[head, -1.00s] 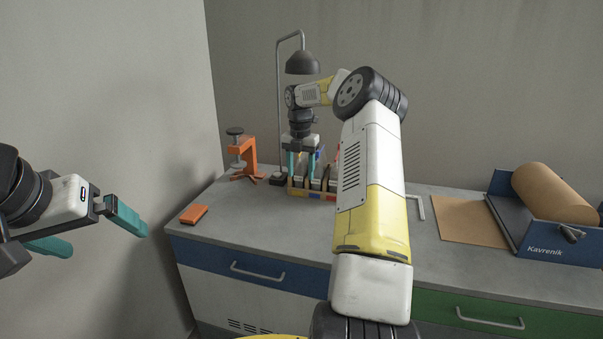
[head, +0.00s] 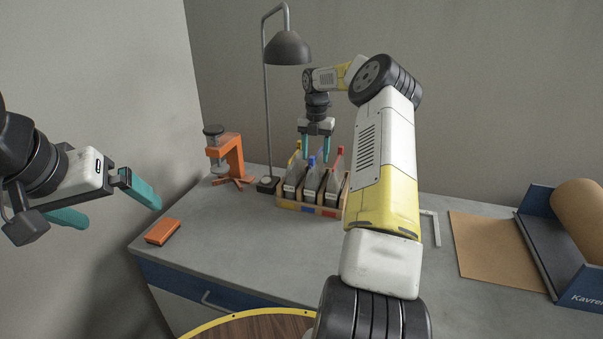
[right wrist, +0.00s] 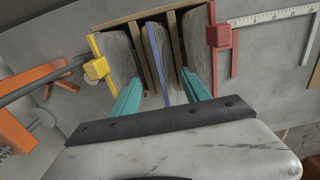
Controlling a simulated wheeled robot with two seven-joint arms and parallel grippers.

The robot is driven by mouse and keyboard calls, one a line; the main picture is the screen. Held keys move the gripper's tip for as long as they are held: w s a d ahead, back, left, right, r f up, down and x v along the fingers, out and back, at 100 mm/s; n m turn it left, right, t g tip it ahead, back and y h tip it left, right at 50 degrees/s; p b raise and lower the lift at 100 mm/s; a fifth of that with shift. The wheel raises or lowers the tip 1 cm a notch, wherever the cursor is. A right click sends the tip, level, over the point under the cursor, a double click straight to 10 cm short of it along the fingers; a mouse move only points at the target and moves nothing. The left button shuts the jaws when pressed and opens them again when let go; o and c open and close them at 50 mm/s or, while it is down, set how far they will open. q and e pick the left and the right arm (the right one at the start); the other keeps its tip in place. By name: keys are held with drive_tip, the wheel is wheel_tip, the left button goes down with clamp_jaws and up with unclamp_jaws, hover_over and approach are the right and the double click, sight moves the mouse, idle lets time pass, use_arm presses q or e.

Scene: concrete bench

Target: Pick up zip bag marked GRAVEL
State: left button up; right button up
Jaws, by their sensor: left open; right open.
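Three zip bags stand upright in a wooden rack (head: 330,211) with dividers on the bench. They have a yellow (head: 293,155), a blue (head: 312,161) and a red (head: 340,152) slider. No GRAVEL marking is readable on any of them. My right gripper (head: 316,156) is open above the rack, pointing down. In the right wrist view its fingers (right wrist: 162,98) straddle the middle bag's blue top edge (right wrist: 158,66), with the yellow-clipped bag on the left and the red-clipped bag on the right. My left gripper (head: 122,202) is open and empty, off the bench at the left.
An orange clamp (head: 230,160) and black desk lamp (head: 288,47) stand left of and behind the rack. An orange block (head: 163,231) lies near the left edge. A metal square (head: 434,228), brown paper (head: 490,245) and paper roll holder (head: 545,245) are at right.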

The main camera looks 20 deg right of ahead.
sight(316, 172)
drive_tip(key=shift+d+f, duration=0.1)
drive_tip(key=shift+f, duration=0.15)
wheel_tip(316, 172, down, 7)
drive_tip(key=shift+d+f, duration=0.1)
drive_tip(key=shift+f, duration=0.05)
clamp_jaws()
